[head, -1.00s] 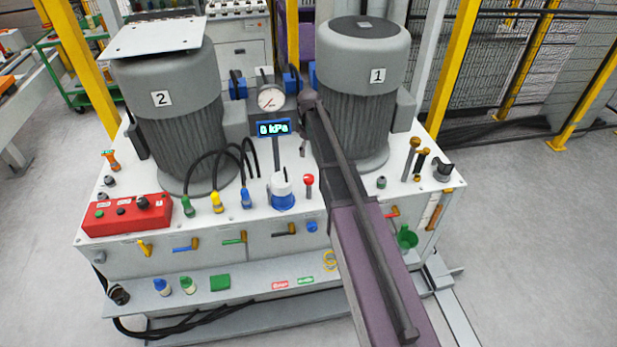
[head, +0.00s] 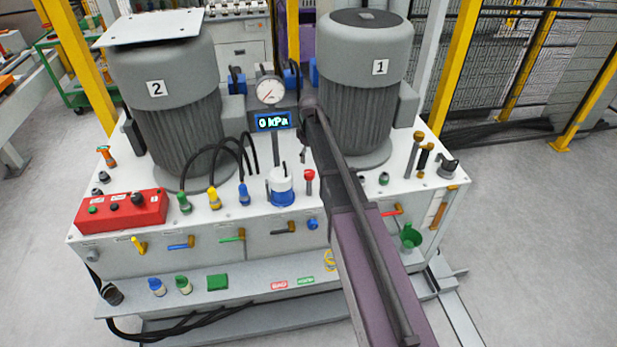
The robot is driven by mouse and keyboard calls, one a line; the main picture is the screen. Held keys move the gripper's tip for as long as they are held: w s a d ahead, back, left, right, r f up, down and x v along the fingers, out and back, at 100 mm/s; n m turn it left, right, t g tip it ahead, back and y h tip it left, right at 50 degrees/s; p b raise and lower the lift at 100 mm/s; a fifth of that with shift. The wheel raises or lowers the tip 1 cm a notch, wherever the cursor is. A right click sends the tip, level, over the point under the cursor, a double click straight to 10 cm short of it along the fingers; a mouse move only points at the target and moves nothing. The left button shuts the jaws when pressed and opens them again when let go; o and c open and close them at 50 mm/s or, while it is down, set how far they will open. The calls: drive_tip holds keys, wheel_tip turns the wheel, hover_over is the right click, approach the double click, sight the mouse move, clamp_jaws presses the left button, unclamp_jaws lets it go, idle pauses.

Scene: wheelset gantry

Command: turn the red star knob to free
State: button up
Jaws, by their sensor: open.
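The red star knob (head: 309,175) stands on a short stem on the white top of the machine, just right of a blue and white cap (head: 282,188). The knob's fine shape and any free marking are too small to read. My arm reaches up from the lower right, passing right of the knob. My gripper (head: 303,151) is small and partly hidden beside the arm, above and behind the knob in the picture. It is open and appears apart from the knob, with nothing seen in it.
Two grey motors, 2 (head: 170,100) and 1 (head: 365,85), flank a gauge (head: 270,91) and a display (head: 273,122) reading 0 kPa. A red control box (head: 121,210) is at left. Coloured valves and hoses crowd the front. Open floor (head: 545,240) lies right.

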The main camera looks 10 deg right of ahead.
sight(309, 172)
drive_tip(key=shift+f+b, duration=3.9)
drive_tip(key=shift+f, duration=0.25)
drive_tip(key=c, duration=1.1)
drive_tip(key=shift+a, duration=0.15)
drive_tip(key=shift+c, duration=0.2)
